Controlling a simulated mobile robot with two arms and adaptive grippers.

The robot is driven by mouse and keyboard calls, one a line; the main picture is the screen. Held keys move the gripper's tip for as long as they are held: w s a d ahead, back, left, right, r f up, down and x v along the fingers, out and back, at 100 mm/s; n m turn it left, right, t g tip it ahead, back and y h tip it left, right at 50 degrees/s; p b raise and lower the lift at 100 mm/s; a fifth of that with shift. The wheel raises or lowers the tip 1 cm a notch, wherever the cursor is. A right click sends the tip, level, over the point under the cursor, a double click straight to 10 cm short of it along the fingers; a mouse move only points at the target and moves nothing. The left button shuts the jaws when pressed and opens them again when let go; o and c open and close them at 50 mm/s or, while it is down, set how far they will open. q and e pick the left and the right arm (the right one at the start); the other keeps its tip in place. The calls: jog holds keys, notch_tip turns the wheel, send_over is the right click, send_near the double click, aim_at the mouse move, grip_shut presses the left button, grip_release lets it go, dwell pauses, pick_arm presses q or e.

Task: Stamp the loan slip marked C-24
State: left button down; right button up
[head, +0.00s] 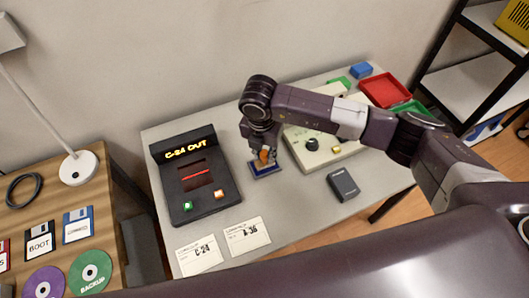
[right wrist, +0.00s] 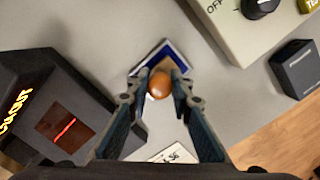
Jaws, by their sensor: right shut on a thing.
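The loan slip marked C-24 (head: 200,254) lies flat on the grey table near its front left edge. A slip marked A-36 (head: 248,236) lies to its right. My right gripper (head: 263,155) is shut on the stamp by its round orange-brown handle (right wrist: 159,84). The stamp is over a blue ink pad (head: 267,171), which also shows in the right wrist view (right wrist: 172,50); I cannot tell whether they touch. Part of a slip (right wrist: 173,155) shows between the fingers in the right wrist view. My left gripper is not in view.
A dark console (head: 207,209) reading C-24 OUT stands left of the pad. A beige device (head: 308,157) with a knob and a small dark box (head: 343,184) are to the right. Red (head: 385,90) and green trays are at the back right. A desk with disks is at left.

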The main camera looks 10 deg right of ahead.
jog(key=shift+s+f, duration=0.1)
jog(key=shift+r+p, duration=2.2)
jog(key=shift+r, duration=1.4)
